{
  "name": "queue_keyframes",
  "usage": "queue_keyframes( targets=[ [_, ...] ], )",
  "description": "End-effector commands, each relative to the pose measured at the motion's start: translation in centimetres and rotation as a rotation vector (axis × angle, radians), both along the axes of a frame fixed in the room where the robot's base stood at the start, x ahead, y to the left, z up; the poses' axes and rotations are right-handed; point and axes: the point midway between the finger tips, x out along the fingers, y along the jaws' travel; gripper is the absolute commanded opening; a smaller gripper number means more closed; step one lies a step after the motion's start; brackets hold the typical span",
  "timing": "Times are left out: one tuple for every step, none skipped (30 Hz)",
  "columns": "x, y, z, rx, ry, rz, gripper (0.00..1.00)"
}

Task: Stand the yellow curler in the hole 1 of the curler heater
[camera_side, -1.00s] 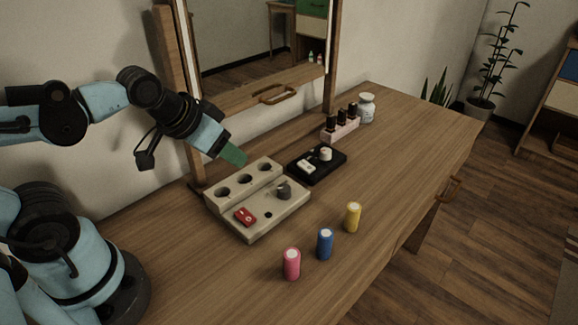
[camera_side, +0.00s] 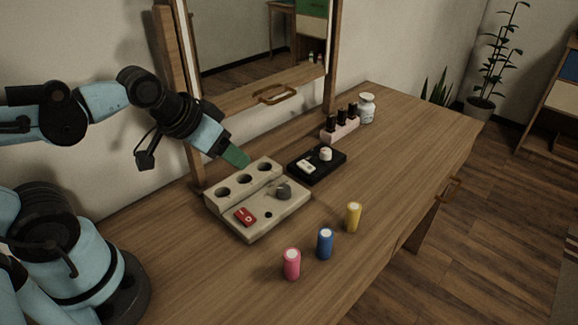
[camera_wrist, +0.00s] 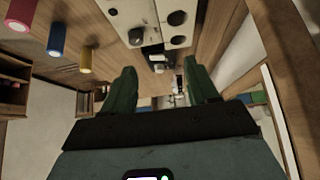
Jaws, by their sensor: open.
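The yellow curler (camera_side: 353,217) stands upright on the table, right of the blue curler (camera_side: 325,244) and the pink curler (camera_side: 291,264). In the wrist view the yellow curler (camera_wrist: 86,60) hangs at the upper left. The beige curler heater (camera_side: 262,214) has a raised back step with three round holes, all empty; which one is hole 1 is not marked legibly. A red switch (camera_side: 245,217) and a dark knob (camera_side: 284,190) sit on its lower front. My gripper (camera_side: 242,161) is above the heater's back edge, apart from the curlers. Its green fingers (camera_wrist: 161,88) are spread and empty.
A black tray (camera_side: 316,164) with small white items lies right of the heater. A mirror (camera_side: 256,45) rises behind. The table's right part is clear.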

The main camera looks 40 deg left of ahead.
Motion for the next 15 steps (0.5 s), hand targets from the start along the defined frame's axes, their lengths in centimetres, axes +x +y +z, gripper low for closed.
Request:
queue_keyframes(
  targets=[
    [0.1, -0.1, 0.1, -0.001, 0.002, 0.000, 0.59],
    [0.2, -0.1, 0.2, -0.003, 0.006, -0.001, 0.59],
    [0.4, -0.3, 0.4, -0.007, 0.013, -0.001, 0.59],
    [0.6, -0.5, 0.6, -0.010, 0.020, -0.001, 0.59],
    [0.9, -0.7, 0.9, -0.015, 0.030, -0.002, 0.59],
    [1.4, -1.1, 1.3, -0.022, 0.048, -0.001, 0.59],
    [1.8, -1.4, 1.7, -0.029, 0.062, -0.001, 0.59],
    [2.2, -1.8, 2.0, -0.035, 0.080, -0.001, 0.59],
    [2.9, -2.4, 2.5, -0.044, 0.104, 0.000, 0.59],
    [3.5, -2.9, 2.9, -0.051, 0.123, 0.001, 0.59],
    [4.0, -3.4, 3.2, -0.058, 0.143, 0.003, 0.59],
    [4.7, -4.0, 3.6, -0.065, 0.169, 0.006, 0.59],
    [5.2, -4.5, 3.8, -0.070, 0.188, 0.008, 0.59],
    [5.7, -5.1, 4.0, -0.074, 0.208, 0.011, 0.59],
    [6.4, -5.8, 4.2, -0.079, 0.234, 0.015, 0.59]
  ],
)
